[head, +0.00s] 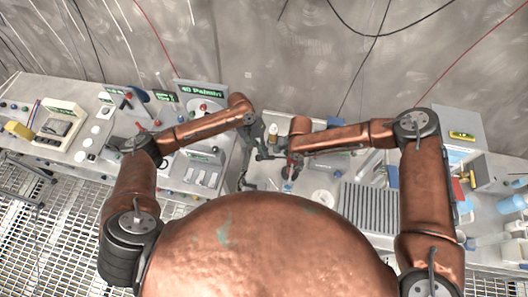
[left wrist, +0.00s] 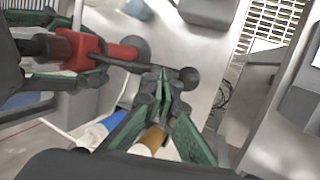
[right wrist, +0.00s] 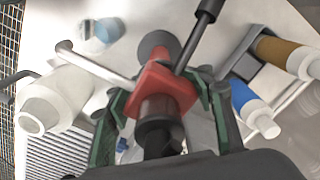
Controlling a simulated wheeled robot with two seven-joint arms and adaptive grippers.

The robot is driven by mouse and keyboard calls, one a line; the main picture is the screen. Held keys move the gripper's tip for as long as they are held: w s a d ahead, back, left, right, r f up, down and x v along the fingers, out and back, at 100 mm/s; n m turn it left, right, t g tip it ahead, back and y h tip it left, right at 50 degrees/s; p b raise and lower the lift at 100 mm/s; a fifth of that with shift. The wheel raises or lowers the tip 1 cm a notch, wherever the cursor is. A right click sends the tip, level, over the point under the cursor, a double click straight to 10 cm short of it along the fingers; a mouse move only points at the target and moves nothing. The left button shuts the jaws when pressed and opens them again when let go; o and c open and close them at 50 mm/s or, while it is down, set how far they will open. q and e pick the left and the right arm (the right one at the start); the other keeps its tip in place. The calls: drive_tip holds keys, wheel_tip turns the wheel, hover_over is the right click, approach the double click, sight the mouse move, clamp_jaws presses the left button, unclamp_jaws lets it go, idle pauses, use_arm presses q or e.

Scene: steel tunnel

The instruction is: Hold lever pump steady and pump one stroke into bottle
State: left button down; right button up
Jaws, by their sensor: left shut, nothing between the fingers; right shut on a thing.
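The lever pump (right wrist: 168,90) has a red body with a black lever and a pale metal spout (right wrist: 100,66). My right gripper (right wrist: 163,82) is shut around the red body. The red body also shows in the left wrist view (left wrist: 92,50), where the lever ends in a dark ball knob (left wrist: 188,76). My left gripper (left wrist: 164,84) is shut and empty, its fingertips close to the lever beside the knob; I cannot tell whether they touch it.
A blue bottle (right wrist: 246,98) and a brown bottle (right wrist: 284,54) with white tops are in a grey rack. A ribbed grey panel (head: 372,208) lies on the bench at right. Consoles (head: 60,125) crowd the left bench. A gap separates the benches.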

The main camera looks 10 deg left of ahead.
use_arm(q)
drive_tip(key=a+v, duration=0.1)
drive_tip(key=v, duration=1.2)
drive_tip(key=shift+w+a+r, duration=0.1)
drive_tip(key=shift+a, duration=0.05)
idle(1.1)
use_arm(e)
drive_tip(key=o, duration=1.5)
